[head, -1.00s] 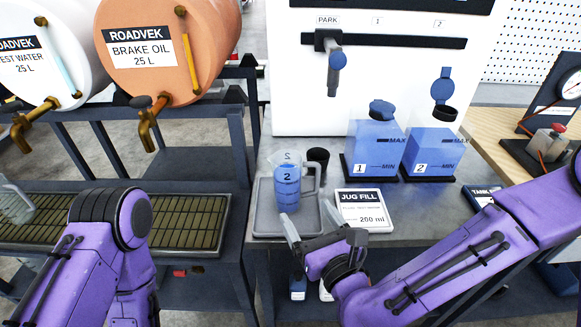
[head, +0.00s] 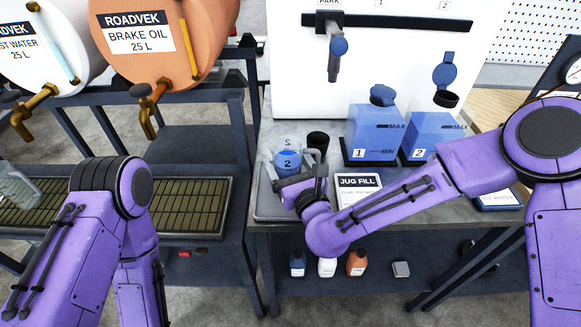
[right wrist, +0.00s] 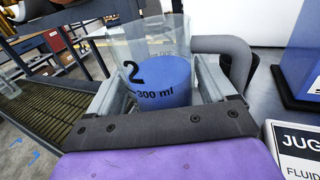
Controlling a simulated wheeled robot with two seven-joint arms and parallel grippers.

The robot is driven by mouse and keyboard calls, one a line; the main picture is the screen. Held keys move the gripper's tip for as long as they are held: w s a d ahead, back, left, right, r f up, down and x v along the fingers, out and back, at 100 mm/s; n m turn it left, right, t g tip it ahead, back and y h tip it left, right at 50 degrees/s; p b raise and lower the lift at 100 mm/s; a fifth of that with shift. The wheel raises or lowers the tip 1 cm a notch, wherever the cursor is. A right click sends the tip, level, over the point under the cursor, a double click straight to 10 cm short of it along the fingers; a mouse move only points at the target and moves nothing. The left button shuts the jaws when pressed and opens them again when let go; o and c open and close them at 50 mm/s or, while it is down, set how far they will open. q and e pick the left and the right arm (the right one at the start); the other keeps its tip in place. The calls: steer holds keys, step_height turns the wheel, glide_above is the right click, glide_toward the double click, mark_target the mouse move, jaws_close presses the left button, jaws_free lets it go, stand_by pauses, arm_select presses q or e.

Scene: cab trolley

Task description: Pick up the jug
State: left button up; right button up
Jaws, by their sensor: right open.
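The jug (head: 288,158) is a clear measuring cup marked 2 with blue liquid inside. It stands upright on a grey tray (head: 262,206) on the bench in the head view. My right gripper (head: 292,176) is open at the jug's near side and hides its lower part. In the right wrist view the jug (right wrist: 160,82) sits between the two open fingers of the gripper (right wrist: 162,70). Its grey handle (right wrist: 228,44) arches out on the right, beyond the right finger. My left arm shows at the left, but its gripper is not in view.
The JUG FILL card (head: 358,182) is right of the tray. Two blue reservoirs (head: 372,135) stand behind it. Another clear jug (head: 18,184) is on the drip grille (head: 190,205) at left.

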steer(key=shift+d, duration=0.1)
steer(key=c, duration=0.8)
